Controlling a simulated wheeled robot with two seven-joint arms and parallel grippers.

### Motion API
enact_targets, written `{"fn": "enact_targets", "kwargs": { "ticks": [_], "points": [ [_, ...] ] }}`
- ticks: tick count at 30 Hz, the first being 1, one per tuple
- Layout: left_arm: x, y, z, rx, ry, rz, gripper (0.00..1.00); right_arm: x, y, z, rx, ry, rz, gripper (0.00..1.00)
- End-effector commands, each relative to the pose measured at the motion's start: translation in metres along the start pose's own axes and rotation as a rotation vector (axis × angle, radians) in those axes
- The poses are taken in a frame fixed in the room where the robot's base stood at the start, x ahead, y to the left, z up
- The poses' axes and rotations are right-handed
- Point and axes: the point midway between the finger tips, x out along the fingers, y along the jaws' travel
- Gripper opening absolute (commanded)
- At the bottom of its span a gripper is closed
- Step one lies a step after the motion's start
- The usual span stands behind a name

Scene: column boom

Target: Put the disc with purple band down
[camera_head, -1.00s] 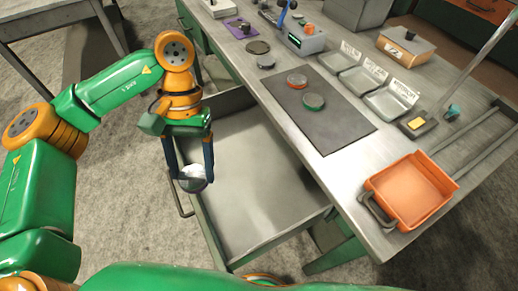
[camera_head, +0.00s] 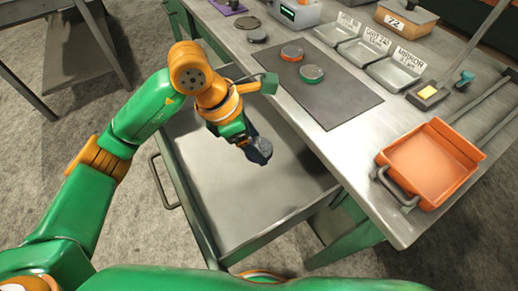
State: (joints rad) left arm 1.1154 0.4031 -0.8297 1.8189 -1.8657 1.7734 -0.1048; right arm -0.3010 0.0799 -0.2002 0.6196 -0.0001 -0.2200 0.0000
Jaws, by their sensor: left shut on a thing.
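My left gripper (camera_head: 256,146) is shut on a dark disc (camera_head: 261,151), held tilted above the open drawer (camera_head: 215,237). The gripper hides much of the disc, and I cannot make out a purple band on it. A disc with an orange-red band (camera_head: 292,51) and a disc with a green band (camera_head: 312,73) lie on the dark mat (camera_head: 345,101) on the bench. My right gripper is not in view.
The drawer looks empty under the gripper. An orange tray (camera_head: 430,165) stands at the bench's right front. Labelled metal trays (camera_head: 393,73) line the mat's far side. Two dark discs (camera_head: 248,22) (camera_head: 257,37) lie behind the mat. The mat's front part is clear.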

Motion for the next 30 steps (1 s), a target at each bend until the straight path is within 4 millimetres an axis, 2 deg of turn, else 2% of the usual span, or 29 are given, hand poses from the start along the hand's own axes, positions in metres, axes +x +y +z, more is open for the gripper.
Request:
{"fn": "enact_targets", "kwargs": {
  "ticks": [1,3,6,9,11,18,21,28,30],
  "points": [
    [0.011,-0.002,0.007,-0.090,-0.004,0.041,0.00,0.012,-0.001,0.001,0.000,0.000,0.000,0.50],
    [0.016,-0.001,0.017,-0.233,-0.002,0.100,0.00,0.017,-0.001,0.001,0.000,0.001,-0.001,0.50],
    [0.019,0.000,0.026,-0.374,0.000,0.158,0.00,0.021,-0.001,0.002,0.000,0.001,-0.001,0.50],
    [0.019,0.004,0.025,-0.445,0.003,0.185,0.00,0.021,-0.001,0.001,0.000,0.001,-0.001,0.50],
    [0.019,0.011,0.013,-0.461,0.006,0.188,0.00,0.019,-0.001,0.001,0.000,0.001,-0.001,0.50],
    [0.025,0.051,-0.064,-0.466,0.012,0.189,0.00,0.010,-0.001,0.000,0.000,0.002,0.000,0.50],
    [0.045,0.060,-0.089,-0.462,0.011,0.185,0.00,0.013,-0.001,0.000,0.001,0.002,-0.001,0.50],
    [0.065,0.074,-0.121,-0.458,0.009,0.187,0.00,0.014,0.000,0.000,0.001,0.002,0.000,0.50],
    [0.078,0.074,-0.126,-0.457,0.009,0.183,0.00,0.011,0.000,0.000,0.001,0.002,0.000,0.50]
  ]
}}
